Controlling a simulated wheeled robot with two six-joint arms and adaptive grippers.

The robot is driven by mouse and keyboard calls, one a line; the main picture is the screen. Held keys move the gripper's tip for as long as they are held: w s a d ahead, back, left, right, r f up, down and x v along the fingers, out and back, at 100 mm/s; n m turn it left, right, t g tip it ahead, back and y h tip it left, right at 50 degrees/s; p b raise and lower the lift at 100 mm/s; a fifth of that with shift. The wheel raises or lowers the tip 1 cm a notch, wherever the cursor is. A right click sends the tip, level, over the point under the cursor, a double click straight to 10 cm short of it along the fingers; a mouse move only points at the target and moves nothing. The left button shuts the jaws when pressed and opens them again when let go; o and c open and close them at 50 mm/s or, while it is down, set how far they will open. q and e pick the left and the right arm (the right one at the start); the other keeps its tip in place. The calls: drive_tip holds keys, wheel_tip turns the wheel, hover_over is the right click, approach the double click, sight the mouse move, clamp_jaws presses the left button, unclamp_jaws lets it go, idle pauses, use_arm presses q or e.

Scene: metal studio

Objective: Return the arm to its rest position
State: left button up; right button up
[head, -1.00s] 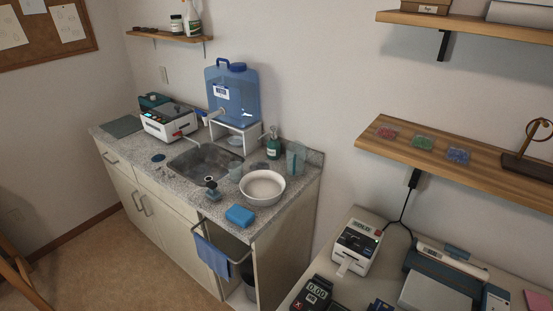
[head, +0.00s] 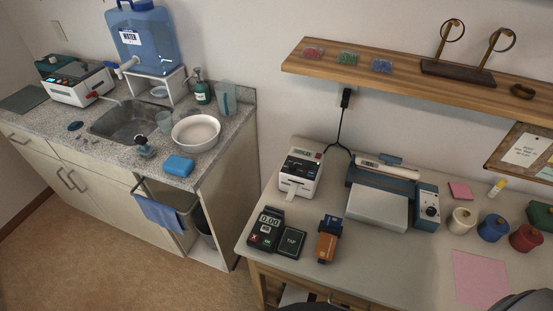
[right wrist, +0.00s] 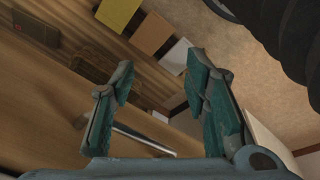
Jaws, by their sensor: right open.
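My right gripper (right wrist: 160,95) shows in the right wrist view with its two teal fingers spread wide apart and nothing between them. Beyond the fingers are a wooden surface, a brown floor and several flat yellow, tan and white panels, all blurred. My left gripper is not in either current view. A dark rounded shape at the bottom right corner of the head view may be part of my own arm; no gripper shows there.
In the head view, a desk (head: 400,262) holds a label printer (head: 300,172), a card terminal (head: 266,229), a laminator-like machine (head: 378,207) and several spools. A wooden shelf (head: 420,85) hangs above. A sink counter (head: 232,135) with a white bowl (head: 196,132) stands left. Floor is clear at lower left.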

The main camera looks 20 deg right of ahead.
use_arm(q)
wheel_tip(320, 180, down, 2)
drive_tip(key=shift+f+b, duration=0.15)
drive_tip(key=shift+b, duration=0.6)
use_arm(e)
drive_tip(key=s+f+g, duration=0.1)
drive_tip(key=s+f, duration=0.9)
drive_tip(key=s, duration=0.1)
drive_tip(key=shift+s+f, duration=0.15)
drive_tip(key=shift+s, duration=0.05)
